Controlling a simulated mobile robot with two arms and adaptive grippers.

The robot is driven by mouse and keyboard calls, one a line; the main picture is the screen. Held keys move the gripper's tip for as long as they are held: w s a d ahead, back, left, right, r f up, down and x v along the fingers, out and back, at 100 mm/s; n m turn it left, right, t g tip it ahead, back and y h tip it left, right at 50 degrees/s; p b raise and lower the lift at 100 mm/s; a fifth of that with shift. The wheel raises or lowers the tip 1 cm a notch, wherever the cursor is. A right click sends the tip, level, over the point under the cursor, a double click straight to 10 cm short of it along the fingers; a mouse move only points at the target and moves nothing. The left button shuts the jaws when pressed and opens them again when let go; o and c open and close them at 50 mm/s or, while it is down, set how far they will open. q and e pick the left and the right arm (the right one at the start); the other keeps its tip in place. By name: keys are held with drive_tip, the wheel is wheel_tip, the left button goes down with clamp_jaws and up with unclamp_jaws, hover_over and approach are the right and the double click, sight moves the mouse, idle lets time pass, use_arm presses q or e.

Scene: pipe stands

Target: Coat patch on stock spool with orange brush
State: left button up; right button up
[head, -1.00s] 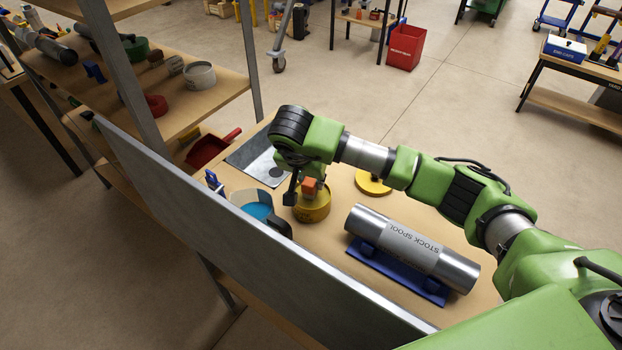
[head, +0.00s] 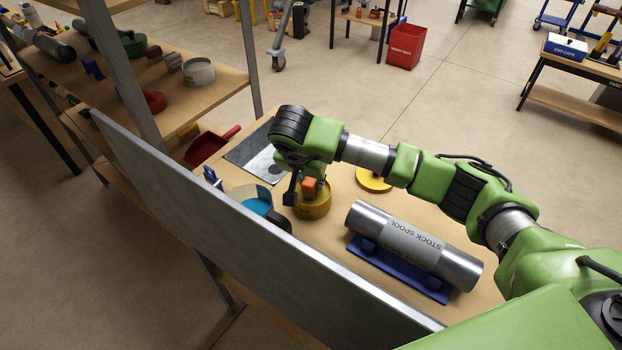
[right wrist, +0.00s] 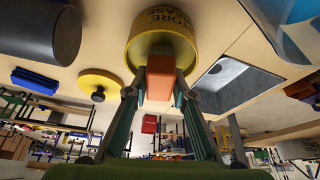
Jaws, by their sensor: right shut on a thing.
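My right gripper (head: 300,189) is shut on the orange brush (head: 310,187) at a yellow tin (head: 314,208). My left gripper is out of view.
A blue-filled round container (head: 257,206) stands left of the tin. A yellow disc (head: 372,180) lies behind the spool, and a grey plate (head: 252,155) at the back left. A grey upright panel (head: 230,225) edges the bench's near side. A shelf (head: 215,88) stands left.

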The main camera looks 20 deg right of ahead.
drive_tip(key=shift+f, duration=0.15)
drive_tip(key=o, duration=1.1)
drive_tip(key=shift+c, duration=0.2)
drive_tip(key=c, duration=0.4)
drive_tip(key=c, duration=0.8)
clamp_jaws()
